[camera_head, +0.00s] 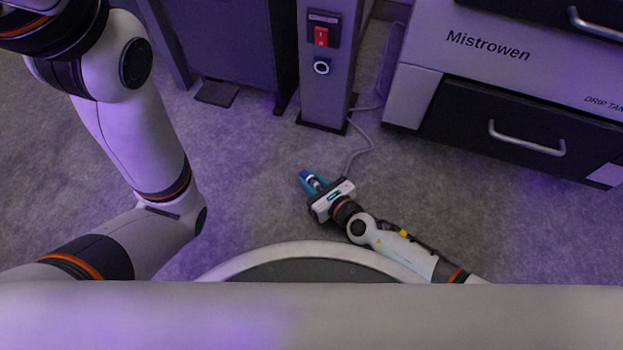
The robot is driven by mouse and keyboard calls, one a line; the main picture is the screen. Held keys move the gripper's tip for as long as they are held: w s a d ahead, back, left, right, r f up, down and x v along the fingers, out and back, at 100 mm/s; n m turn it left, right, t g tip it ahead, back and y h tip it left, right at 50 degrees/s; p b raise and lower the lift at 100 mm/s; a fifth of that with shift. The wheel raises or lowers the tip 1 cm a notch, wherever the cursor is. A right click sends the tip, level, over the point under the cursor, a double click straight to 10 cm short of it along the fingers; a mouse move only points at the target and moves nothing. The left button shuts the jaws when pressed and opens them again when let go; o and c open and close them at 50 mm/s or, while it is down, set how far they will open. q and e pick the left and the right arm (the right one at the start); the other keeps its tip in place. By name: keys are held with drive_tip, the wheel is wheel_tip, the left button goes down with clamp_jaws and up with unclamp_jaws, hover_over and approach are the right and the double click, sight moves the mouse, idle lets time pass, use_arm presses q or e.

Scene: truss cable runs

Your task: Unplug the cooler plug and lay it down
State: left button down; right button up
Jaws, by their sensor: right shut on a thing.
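My right gripper (312,180) is low in front of the grey post (326,95), its fingers pointing away from my base. It is shut on the cooler plug (315,184), a small dark and pale piece mostly hidden between the teal fingers. A grey cable (357,155) runs from beside the gripper up to the post's right side. The round socket (321,67) on the post's front shows a dark centre in a pale ring, and the plug is apart from it. I cannot tell whether the plug touches the floor. My left arm shows at the left; its gripper is out of view.
A red switch (321,36) sits above the socket. A white cabinet (420,65) with dark drawers and metal handles stands at the right. A dark panel (225,50) stands left of the post. The grey floor (250,165) around the gripper is clear.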

drive_tip(key=o, duration=1.1)
drive_tip(key=shift+s+d, duration=0.1)
drive_tip(key=p+v, duration=0.3)
drive_tip(key=v, duration=0.8)
drive_tip(key=shift+s+d+r, duration=0.15)
drive_tip(key=shift+s+d, duration=0.1)
drive_tip(key=shift+s, duration=0.05)
